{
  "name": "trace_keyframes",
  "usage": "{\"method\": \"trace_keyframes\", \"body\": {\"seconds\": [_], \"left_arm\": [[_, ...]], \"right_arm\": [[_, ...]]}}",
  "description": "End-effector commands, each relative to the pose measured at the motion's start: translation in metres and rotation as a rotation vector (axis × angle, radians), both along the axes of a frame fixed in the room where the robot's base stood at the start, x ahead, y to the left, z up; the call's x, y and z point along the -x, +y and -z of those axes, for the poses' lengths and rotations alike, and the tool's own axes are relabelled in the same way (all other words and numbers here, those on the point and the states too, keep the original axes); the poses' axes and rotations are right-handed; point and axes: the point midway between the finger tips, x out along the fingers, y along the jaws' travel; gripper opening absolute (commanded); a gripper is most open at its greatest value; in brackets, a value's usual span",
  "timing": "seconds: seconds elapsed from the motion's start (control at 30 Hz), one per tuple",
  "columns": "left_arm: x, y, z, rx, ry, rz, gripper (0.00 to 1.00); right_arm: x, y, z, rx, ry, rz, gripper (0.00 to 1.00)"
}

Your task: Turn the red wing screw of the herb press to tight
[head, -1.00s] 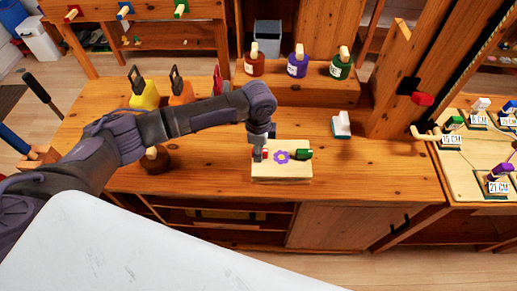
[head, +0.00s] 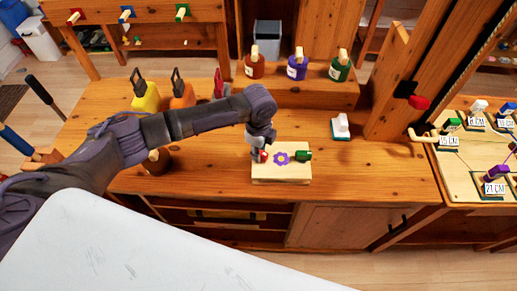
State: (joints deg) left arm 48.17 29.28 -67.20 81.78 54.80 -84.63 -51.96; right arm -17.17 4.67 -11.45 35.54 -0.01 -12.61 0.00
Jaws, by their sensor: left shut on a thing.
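The herb press is a pale wooden block (head: 283,177) on the near part of the wooden bench. A purple flower-shaped piece (head: 281,158) sits in its middle and a green screw (head: 304,155) at its right. The red wing screw (head: 264,156) is at the left end of the block, mostly hidden by my gripper. My left gripper (head: 258,155) comes down from above and is shut on the red wing screw. The screw's exact angle is hard to see. My right gripper is not in view.
A white-topped block (head: 341,125) stands right of the press. Brown, purple and green bottles line a raised shelf (head: 310,92). The bench (head: 385,165) is clear right of the press.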

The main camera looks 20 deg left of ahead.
Motion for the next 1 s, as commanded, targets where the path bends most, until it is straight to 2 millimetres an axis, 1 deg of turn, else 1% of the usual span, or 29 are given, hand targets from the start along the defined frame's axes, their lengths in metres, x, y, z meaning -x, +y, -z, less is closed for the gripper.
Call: {"method": "trace_keyframes", "body": {"seconds": [0.1, 0.4, 0.8, 1.0], "left_arm": [[-0.001, -0.0006, -0.0021, 0.002, -0.002, 0.111, 0.0], [-0.0026, -0.0014, -0.0016, 0.002, -0.003, 0.397, 0.0], [-0.0038, -0.0027, -0.0011, 0.003, -0.003, 0.771, 0.0], [-0.0043, -0.0034, -0.0011, 0.003, -0.003, 0.927, 0.0]], "right_arm": [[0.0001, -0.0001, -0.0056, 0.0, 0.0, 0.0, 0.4], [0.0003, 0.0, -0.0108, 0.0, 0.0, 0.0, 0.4], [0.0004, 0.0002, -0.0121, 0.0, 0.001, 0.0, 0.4], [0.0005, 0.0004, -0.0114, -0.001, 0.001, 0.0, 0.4]]}}
